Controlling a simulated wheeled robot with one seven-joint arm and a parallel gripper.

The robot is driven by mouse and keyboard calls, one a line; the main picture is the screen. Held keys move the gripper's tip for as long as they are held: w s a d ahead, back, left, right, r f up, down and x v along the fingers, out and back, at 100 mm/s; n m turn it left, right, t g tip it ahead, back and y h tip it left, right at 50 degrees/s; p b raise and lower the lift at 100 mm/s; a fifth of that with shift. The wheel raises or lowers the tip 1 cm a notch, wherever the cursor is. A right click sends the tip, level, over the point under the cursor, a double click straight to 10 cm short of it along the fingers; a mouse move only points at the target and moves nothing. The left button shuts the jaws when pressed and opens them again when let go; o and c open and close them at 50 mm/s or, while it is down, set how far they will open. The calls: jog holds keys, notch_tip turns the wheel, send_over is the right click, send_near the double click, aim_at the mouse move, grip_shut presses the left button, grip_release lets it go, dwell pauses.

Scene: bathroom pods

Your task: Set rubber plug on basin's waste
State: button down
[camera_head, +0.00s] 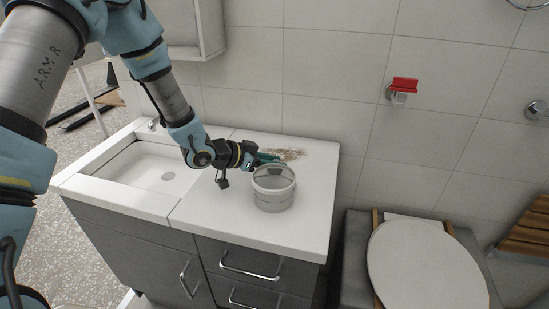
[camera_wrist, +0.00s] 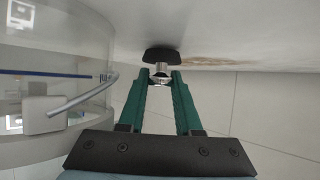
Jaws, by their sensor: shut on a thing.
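The rubber plug (camera_wrist: 162,54) is a black disc with a shiny metal knob. My gripper (camera_head: 268,158) is low over the counter, behind the clear round container. In the wrist view, my gripper's green fingers (camera_wrist: 160,82) are shut on the plug's knob. The black disc is beyond the fingertips, against or very close to the white counter; I cannot tell which. The plug is hidden in the head view.
The clear container (camera_head: 273,190) stands just in front of my gripper and beside it in the wrist view (camera_wrist: 50,75). A brownish patch (camera_head: 290,154) marks the white counter (camera_head: 225,215) near the wall. The counter between container and basin is clear. A toilet (camera_head: 425,265) stands right.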

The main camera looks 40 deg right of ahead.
jog(key=shift+f, duration=0.1)
jog(key=shift+f, duration=0.15)
jog(key=c, duration=0.9)
grip_release()
jog(key=shift+r, duration=0.2)
